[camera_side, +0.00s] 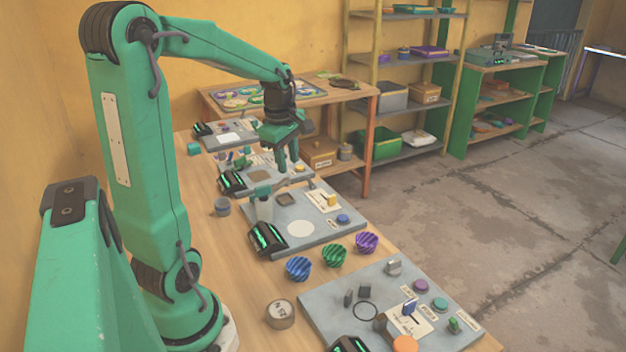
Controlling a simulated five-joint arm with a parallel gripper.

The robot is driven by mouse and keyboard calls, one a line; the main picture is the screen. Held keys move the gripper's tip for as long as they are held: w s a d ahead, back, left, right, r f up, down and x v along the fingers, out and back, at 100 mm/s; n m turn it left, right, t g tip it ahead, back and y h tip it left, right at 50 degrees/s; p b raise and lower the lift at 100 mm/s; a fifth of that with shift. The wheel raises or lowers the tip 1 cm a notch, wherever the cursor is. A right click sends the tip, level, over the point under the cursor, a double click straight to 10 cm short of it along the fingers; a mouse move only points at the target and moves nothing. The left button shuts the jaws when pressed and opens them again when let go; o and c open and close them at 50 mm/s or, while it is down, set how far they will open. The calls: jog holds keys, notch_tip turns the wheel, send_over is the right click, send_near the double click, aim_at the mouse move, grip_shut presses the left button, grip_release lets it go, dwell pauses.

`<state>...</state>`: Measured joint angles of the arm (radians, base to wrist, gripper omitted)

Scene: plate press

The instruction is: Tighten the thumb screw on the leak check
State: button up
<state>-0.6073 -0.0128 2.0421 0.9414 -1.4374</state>
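My gripper (287,164) points down over the second station from the back, near its right end. Its two green fingers stand a little apart, with nothing visible between them. I cannot tell whether the fingertips touch anything below. Several grey stations stand along the bench, and their labels are too small to read, so I cannot tell which one is the leak check. The grey station plate below the gripper (262,183) carries a brown square and small parts, partly hidden by the gripper. No thumb screw can be made out for certain.
Blue (298,268), green (334,254) and purple (366,242) ribbed cups stand on the wooden bench. A grey station (325,228) lies behind them and a larger one (330,305) in front. A labelled round weight (281,313) sits at the front. Shelves (405,100) stand behind.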

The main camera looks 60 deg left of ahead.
jog(key=s+a+f+n, duration=0.1)
jog(key=a+f+n, duration=0.1)
jog(key=a+n, duration=0.2)
jog(key=s+a+f+n+g, duration=0.1)
jog(key=a+f+n, duration=0.2)
jog(key=a+n, duration=0.1)
jog(key=s+a+f+n+h, duration=0.1)
jog(key=s+a+f+n, duration=0.1)
jog(key=a, duration=0.4)
jog(key=shift+a+f+n+g, duration=0.3)
jog(key=shift+f+n, duration=0.4)
jog(key=shift+n, duration=0.6)
jog(key=shift+f, duration=0.1)
jog(key=shift+f, duration=3.8)
grip_shut()
